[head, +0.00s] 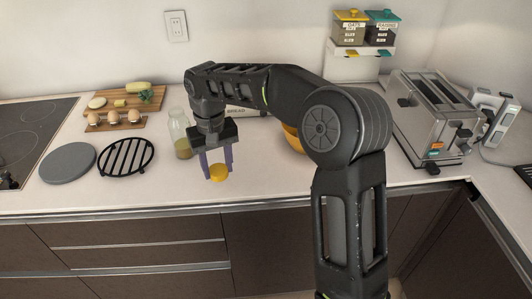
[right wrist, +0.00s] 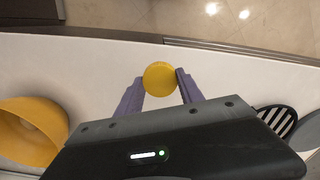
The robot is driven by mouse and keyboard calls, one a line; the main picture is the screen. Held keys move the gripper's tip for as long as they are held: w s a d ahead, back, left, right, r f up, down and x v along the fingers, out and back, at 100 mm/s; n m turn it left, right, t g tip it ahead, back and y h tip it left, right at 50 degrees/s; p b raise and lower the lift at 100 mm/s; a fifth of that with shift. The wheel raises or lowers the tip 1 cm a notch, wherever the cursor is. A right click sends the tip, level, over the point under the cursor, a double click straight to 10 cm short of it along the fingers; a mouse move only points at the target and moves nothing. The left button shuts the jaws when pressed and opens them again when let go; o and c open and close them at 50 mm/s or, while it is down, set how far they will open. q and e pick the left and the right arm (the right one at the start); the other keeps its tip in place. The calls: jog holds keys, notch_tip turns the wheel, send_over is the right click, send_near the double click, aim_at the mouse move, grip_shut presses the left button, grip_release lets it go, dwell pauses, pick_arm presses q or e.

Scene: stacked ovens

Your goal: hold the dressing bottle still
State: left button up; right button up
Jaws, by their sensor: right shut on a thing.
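The dressing bottle (head: 178,130), as I take it, is clear glass with some yellowish contents low down. It stands upright on the counter in the head view, just left of and behind my right gripper (head: 218,163). The purple fingers of that gripper point down and are closed on a yellow round lid-like piece (head: 218,173), not on the glass bottle. In the right wrist view this yellow disc (right wrist: 160,78) sits between the fingertips. I cannot tell whether it touches the counter. My left gripper is not in view.
A yellow bowl (head: 291,140) stands partly behind my arm. A black round rack (head: 126,157), a grey disc (head: 68,163) and boards with eggs (head: 114,119) and cut food (head: 125,98) lie left. A toaster (head: 433,115) stands right. The counter's front strip is clear.

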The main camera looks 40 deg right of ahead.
jog(key=w+a, duration=0.1)
jog(key=a+n, duration=0.1)
jog(key=a, duration=0.1)
jog(key=w+a+f+n, duration=0.1)
jog(key=a, duration=0.1)
jog(key=shift+w+a, duration=0.2)
jog(key=shift+w, duration=0.1)
jog(key=shift+d, duration=0.15)
jog(key=shift+s, duration=0.1)
